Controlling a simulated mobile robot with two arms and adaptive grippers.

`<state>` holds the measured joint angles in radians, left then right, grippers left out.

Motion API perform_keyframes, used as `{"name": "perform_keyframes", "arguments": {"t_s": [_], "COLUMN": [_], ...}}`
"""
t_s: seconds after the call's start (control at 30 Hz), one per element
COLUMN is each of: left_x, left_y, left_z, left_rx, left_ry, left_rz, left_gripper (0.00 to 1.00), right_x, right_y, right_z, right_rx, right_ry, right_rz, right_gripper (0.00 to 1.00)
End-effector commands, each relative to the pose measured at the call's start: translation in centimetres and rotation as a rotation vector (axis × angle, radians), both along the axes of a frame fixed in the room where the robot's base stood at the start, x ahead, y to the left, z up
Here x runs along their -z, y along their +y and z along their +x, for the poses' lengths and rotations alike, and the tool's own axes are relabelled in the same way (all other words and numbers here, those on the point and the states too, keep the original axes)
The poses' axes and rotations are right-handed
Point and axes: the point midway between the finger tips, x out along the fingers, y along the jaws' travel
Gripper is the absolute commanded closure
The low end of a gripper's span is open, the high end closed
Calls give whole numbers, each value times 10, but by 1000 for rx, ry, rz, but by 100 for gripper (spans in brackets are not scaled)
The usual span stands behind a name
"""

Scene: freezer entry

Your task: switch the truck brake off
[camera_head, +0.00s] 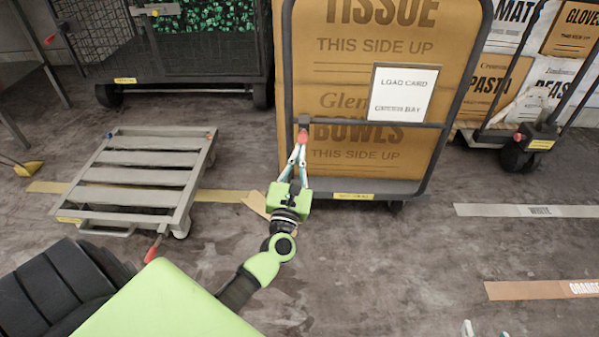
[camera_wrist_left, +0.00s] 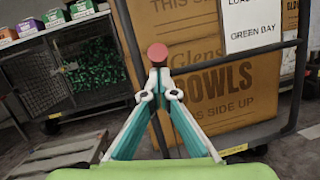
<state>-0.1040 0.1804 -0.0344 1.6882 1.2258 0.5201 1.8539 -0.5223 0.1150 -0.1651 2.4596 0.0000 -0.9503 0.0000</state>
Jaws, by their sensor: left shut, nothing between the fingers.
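A tall grey-framed truck (camera_head: 435,125) stands ahead, carrying a large brown cardboard box (camera_head: 345,90). A short brake lever with a red knob (camera_head: 303,136) is at the left end of its crossbar. In the left wrist view the red knob (camera_wrist_left: 158,53) sits just above the fingertips. My left gripper (camera_head: 300,150) is shut and empty, its tips close to the lever. The lever's lower part is hidden behind the tips, and I cannot tell whether they touch it. Two fingertips of my right gripper (camera_head: 486,331) show apart at the bottom edge; the rest is out of view.
A low slatted grey cart (camera_head: 140,170) with a red-tipped lever stands on the left. A mesh cart (camera_head: 200,55) with green contents is behind it. Another loaded cart (camera_head: 545,130) is at the right. A white load card (camera_head: 402,93) is on the box. The floor at front right is clear.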

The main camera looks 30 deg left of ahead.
Motion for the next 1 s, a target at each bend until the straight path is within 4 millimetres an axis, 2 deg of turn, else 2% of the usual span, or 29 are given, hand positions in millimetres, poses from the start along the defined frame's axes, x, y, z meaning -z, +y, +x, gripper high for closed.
{"name": "perform_keyframes", "arguments": {"t_s": [0.23,0.4,0.5,0.9,1.0], "left_x": [-10,-13,-15,-23,-25], "left_y": [1,1,2,4,4], "left_z": [1,2,3,6,6], "left_rx": [-1,-1,-1,0,-1], "left_ry": [32,55,69,85,84], "left_rz": [-21,-36,-46,-51,-51], "left_gripper": [100,100,100,100,100], "right_x": [46,64,68,50,64], "right_y": [-23,-39,-46,-45,-45], "right_z": [-65,-116,-141,-140,-136], "right_rx": [26,43,50,50,49], "right_ry": [342,560,656,654,662], "right_rz": [-76,-121,-139,-139,-139], "right_gripper": [60,60,60,60,60]}}
